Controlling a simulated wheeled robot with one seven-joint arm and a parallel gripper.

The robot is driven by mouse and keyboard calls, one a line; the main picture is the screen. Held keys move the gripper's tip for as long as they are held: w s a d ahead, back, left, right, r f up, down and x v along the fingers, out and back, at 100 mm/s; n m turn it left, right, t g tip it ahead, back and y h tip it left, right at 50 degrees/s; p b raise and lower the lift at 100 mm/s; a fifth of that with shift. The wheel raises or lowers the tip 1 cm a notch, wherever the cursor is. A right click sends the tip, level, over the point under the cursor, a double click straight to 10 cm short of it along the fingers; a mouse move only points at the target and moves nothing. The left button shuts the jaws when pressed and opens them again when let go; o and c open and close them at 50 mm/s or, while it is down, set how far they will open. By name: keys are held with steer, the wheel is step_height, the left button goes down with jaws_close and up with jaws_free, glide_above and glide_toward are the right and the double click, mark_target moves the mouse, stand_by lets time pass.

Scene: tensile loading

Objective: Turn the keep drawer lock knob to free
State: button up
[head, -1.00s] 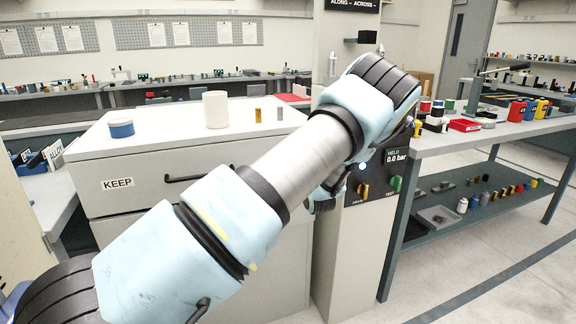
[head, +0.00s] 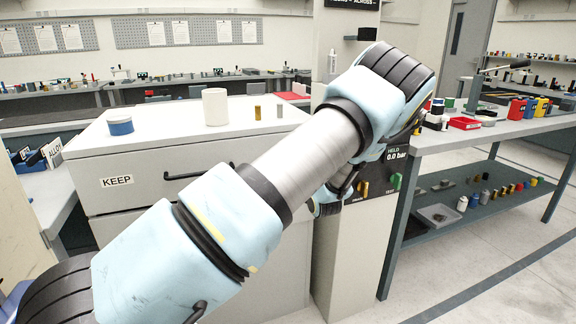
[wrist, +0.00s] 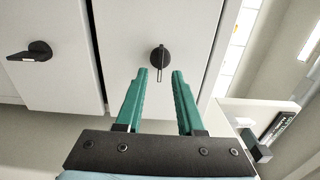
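In the head view, the keep drawer (head: 150,160) is a pale front with a KEEP label (head: 117,182) and a dark bar handle. My arm covers its right part, and no lock knob shows there. In the wrist view, a round dark knob (wrist: 160,56) with a thin, narrow bar sits on a pale panel. My gripper (wrist: 160,72) has two green fingers, apart and empty. Their tips lie either side of the knob's bar, near its lower end in the picture. I cannot tell whether they touch it. My gripper's fingers are hidden in the head view.
A white cup (head: 215,107), a blue-banded tub (head: 120,126) and two small cylinders stand on the cabinet top. A column with a pressure display (head: 396,155) stands right of the cabinet. A dark handle (wrist: 36,52) sticks out at left in the wrist view.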

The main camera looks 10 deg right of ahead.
steer(key=s+b, duration=0.1)
steer(key=s, duration=0.6)
steer(key=shift+s+d, duration=0.4)
steer(key=shift+d, duration=0.05)
steer(key=a+f+n+g+h+p, duration=0.1)
steer(key=a+f+n+g+h, duration=0.1)
steer(key=a+n+g, duration=0.8)
steer(key=s+a+r+n+g, duration=0.2)
steer(key=s+a+r+g, duration=0.1)
steer(key=s+a, duration=0.6)
steer(key=s+a+r+n+g+p, duration=0.1)
steer(key=s+a+r+n+g, duration=0.2)
steer(key=s+a, duration=0.6)
steer(key=s, duration=0.2)
steer(key=shift+s+a+r+n, duration=0.3)
steer(key=shift+s+r, duration=0.05)
